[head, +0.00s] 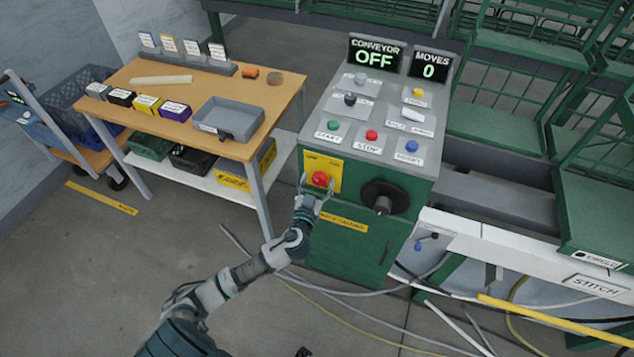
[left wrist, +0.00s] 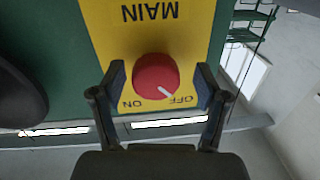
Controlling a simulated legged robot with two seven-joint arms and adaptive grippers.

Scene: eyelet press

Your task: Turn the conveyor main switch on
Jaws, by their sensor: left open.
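The main switch is a round red knob (head: 320,179) on a yellow plate (head: 337,171) on the front of the green cabinet (head: 345,247). In the left wrist view the knob (left wrist: 155,74) shows upside down, its white pointer towards OFF. My left gripper (head: 317,190) is at the knob. The display (head: 375,56) reads CONVEYOR OFF.
A black rotary handle (head: 384,197) sticks out right of the switch. Push buttons and levers cover the sloped panel above. A wooden table (head: 177,89) with trays and boxes stands left. Cables (head: 400,325) lie on the floor.

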